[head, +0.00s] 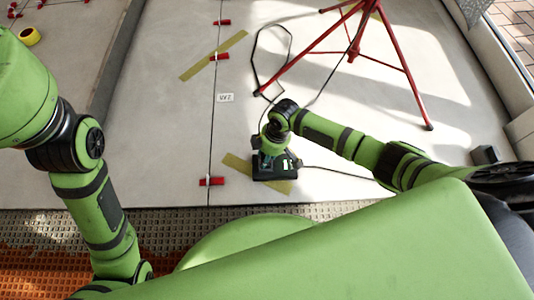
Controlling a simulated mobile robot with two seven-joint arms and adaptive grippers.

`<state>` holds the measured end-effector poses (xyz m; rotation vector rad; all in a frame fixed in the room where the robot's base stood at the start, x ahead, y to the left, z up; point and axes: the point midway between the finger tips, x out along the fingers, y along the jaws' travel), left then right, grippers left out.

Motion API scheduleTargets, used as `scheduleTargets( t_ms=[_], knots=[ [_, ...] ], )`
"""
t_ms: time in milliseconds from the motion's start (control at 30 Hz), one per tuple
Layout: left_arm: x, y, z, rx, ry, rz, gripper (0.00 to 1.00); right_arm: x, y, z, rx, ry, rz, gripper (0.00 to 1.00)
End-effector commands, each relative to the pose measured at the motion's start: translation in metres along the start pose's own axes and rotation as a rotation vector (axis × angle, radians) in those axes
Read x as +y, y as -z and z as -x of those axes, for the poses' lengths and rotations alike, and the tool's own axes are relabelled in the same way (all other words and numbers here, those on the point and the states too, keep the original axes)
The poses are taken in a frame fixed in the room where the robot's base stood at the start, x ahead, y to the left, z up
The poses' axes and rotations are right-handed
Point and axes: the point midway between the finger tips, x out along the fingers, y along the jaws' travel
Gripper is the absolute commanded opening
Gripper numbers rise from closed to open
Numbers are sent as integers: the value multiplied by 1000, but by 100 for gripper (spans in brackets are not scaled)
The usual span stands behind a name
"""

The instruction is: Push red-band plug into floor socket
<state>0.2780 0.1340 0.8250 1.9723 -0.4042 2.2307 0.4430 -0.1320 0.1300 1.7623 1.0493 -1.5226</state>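My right gripper (270,157) points down at a black box-like unit (287,174), apparently the floor socket, which sits on the pale tiles over a strip of yellow-green tape. The gripper and wrist cover part of the unit. The fingertips are too small and too hidden to tell whether they are open or shut, or whether they hold the plug. No red band is clearly visible there. My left arm bends down at the left, and its gripper is not in view.
A red tripod (352,45) stands at the back right. A black cable (289,40) loops beside it; another cable (335,173) runs right from the unit. Red levelling clips (211,181) sit along the tile joint. A small white label (225,97) lies on the tiles. Yellow tape roll (29,36), far left.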

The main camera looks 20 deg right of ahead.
Motion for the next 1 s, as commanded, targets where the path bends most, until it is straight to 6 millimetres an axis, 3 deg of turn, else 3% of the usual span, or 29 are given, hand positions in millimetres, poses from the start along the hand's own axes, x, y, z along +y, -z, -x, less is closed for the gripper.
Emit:
scheduleTargets(
  t_ms=[1000],
  knots=[
    [-1,-1,-7,0,0,0,52,1,-1,-4,1,-1,-7,3]
  ],
)
